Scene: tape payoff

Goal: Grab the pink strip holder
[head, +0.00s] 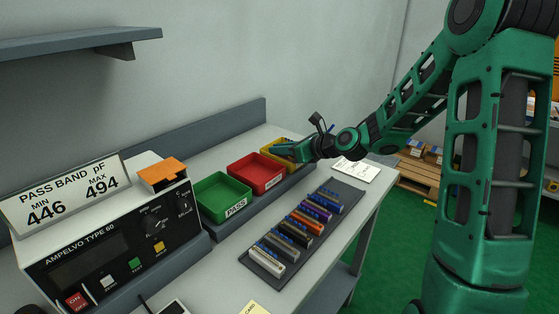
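A dark rack (246,256) on the bench holds a row of several strip holders with blue pieces along them. I make out a white one (266,262), an orange one (305,223) and a purple one (316,212). I cannot pick out a clearly pink holder in this view. My gripper (283,151) is at the yellow tray (268,150), behind and left of the rack's far end and apart from the holders. Its fingertips are small and partly merge with the tray, so their opening and any held thing cannot be made out.
A green PASS tray (222,198) and a red tray (257,173) stand beside the yellow one. A meter (110,250) with an orange block (162,173) on top fills the left. A paper sheet (356,169) lies at the far right end. A shelf (80,41) hangs upper left.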

